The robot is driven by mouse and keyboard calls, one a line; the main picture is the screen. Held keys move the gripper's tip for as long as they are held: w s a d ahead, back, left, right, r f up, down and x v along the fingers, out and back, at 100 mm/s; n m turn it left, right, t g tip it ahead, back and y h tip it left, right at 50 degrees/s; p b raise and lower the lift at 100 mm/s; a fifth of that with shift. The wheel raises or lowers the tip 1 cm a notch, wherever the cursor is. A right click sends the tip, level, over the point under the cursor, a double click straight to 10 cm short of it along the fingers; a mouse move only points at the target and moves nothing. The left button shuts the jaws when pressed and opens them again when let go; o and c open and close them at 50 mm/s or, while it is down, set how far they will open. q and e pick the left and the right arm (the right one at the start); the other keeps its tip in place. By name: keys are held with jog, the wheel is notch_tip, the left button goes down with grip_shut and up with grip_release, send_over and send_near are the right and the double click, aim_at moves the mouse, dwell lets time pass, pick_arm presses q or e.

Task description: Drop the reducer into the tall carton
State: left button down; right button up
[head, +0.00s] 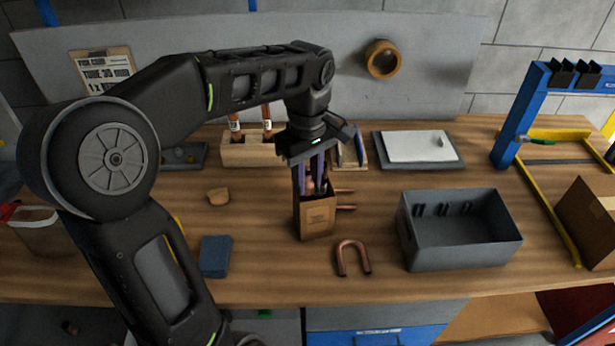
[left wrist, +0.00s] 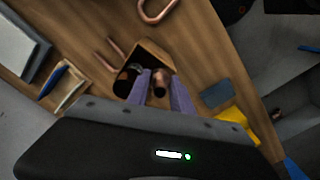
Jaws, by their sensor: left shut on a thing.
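The tall carton (head: 317,222) is a brown open-topped box standing upright near the middle of the bench. It also shows from above in the left wrist view (left wrist: 152,52). My left gripper (head: 318,186) points down at the carton's open top, its purple-grey fingertips at or just inside the mouth. In the left wrist view the fingers (left wrist: 161,88) are shut on the reducer (left wrist: 160,82), a small copper piece with a dark round end. Another dark copper piece (left wrist: 126,80) shows at the carton's opening. The carton's inside is mostly hidden. My right gripper is not in view.
A copper U-bend (head: 351,257) lies in front of the carton, right of a blue block (head: 215,256). A grey open bin (head: 459,230) stands to the right. Behind are a wooden tube rack (head: 246,154) and a tray with a white sheet (head: 417,147). Copper tubes lie beside the carton.

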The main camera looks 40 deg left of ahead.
pick_arm(q)
jog(key=shift+f+b, duration=0.3)
jog(key=shift+f, duration=0.2)
jog(key=c, duration=1.1)
grip_release()
jog(key=shift+o, duration=0.2)
jog(key=shift+r, duration=0.1)
